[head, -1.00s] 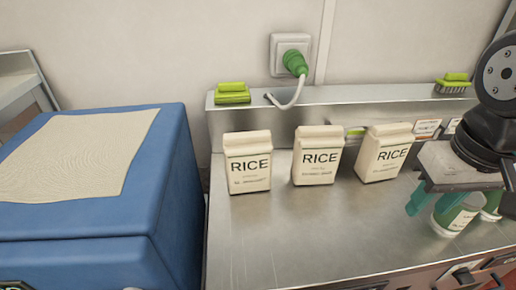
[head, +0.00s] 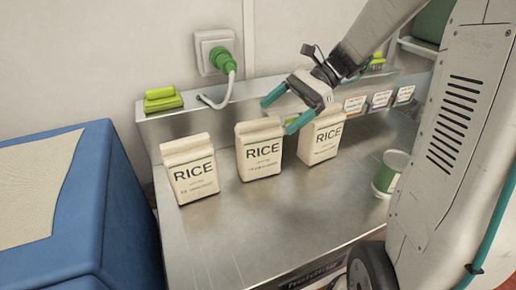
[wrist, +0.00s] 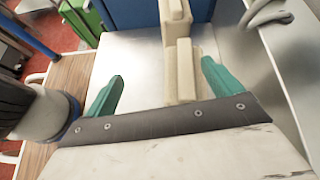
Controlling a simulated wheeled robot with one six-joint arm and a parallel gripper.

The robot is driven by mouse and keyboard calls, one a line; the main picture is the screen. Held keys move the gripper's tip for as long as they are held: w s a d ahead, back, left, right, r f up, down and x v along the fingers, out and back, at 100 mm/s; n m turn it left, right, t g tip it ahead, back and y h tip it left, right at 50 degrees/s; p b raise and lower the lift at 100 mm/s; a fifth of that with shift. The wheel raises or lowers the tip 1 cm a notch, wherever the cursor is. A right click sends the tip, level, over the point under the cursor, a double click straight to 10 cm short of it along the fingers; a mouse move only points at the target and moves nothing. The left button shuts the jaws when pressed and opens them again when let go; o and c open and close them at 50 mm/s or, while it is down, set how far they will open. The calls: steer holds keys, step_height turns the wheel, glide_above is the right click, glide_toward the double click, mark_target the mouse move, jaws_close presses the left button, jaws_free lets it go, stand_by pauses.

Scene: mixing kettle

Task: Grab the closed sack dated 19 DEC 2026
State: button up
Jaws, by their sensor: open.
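Three cream RICE sacks stand upright in a row on the steel counter: a left sack (head: 190,172), a middle sack (head: 260,152) and a right sack (head: 320,142). All three look closed at the top. Their small date print is too blurred to read. My gripper (head: 286,110) is open and empty, above the counter by the tops of the middle and right sacks. In the wrist view, one sack (wrist: 184,72) shows between and beyond the fingers of my gripper (wrist: 164,86), and another (wrist: 175,18) stands behind it. I cannot tell which sacks these are.
A blue container (head: 85,205) stands at the left. A white-green cup (head: 389,173) is at the right. The counter front is clear.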

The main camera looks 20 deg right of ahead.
mark_target(258, 121)
steer(key=w+a+f, duration=0.1)
steer(key=w+a+f+m+t+y, duration=0.1)
steer(key=a+f, duration=0.1)
steer(key=w+a+f+m, duration=0.1)
steer(key=shift+w+a+f, duration=0.15)
steer(key=shift+w+a, duration=0.15)
steer(key=shift+a, duration=0.05)
steer(key=shift+y, duration=0.3)
jaws_close()
steer(key=shift+r, duration=0.25)
